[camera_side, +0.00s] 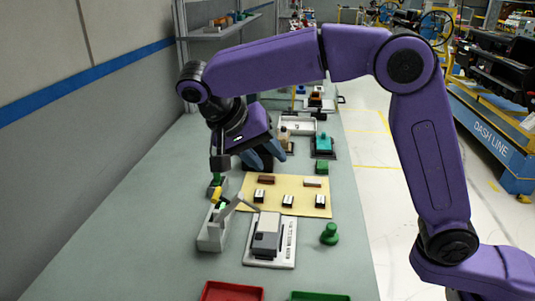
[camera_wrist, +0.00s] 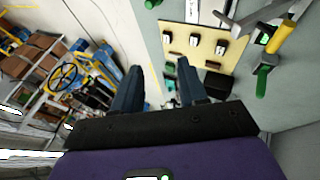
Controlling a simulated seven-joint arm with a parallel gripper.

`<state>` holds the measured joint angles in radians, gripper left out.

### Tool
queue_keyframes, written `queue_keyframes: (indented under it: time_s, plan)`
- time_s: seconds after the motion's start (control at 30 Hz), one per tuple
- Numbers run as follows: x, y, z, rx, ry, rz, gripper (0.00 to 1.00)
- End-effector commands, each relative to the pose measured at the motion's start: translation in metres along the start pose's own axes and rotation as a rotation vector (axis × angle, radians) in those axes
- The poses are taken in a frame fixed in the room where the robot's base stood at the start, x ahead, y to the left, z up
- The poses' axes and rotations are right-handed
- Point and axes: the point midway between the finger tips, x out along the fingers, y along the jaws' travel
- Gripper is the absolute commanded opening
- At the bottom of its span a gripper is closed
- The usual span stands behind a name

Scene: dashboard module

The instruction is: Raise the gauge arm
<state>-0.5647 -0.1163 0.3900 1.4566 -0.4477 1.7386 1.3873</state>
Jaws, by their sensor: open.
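A light grey stand (camera_side: 212,232) is on the bench left of the cream board, with a thin grey arm at its top. A yellow piece (camera_side: 217,195) and green parts are by its far end. In the wrist view, the yellow cylinder (camera_wrist: 282,37) and a green handle (camera_wrist: 263,78) are at the upper right, beside a grey bar (camera_wrist: 262,14). I cannot tell for certain which part is the gauge arm. My gripper (camera_side: 268,155) is above the bench, beyond the yellow piece and apart from it. Its two blue fingers (camera_wrist: 160,66) are open with nothing held between them.
A cream board (camera_side: 285,182) with small blocks lies right of the stand. A grey box on a white plate (camera_side: 285,254) and a green knob (camera_side: 329,236) are nearer. Red (camera_side: 232,291) and green (camera_side: 320,296) trays are at the front. The bench's left side is clear.

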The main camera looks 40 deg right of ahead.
Motion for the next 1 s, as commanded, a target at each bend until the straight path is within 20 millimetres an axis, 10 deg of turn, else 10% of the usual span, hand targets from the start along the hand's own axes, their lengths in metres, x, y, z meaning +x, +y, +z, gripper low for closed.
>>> queue_keyframes:
  time_s: [0.37,0.57,1.0]
  plan:
    - [0.0,0.005,0.002,-0.001,0.0,0.0,0.42]
    - [-0.002,0.002,0.0,-0.04,-0.02,-0.011,0.84]
    - [-0.036,-0.042,-0.036,-0.716,-0.208,-0.309,0.84]
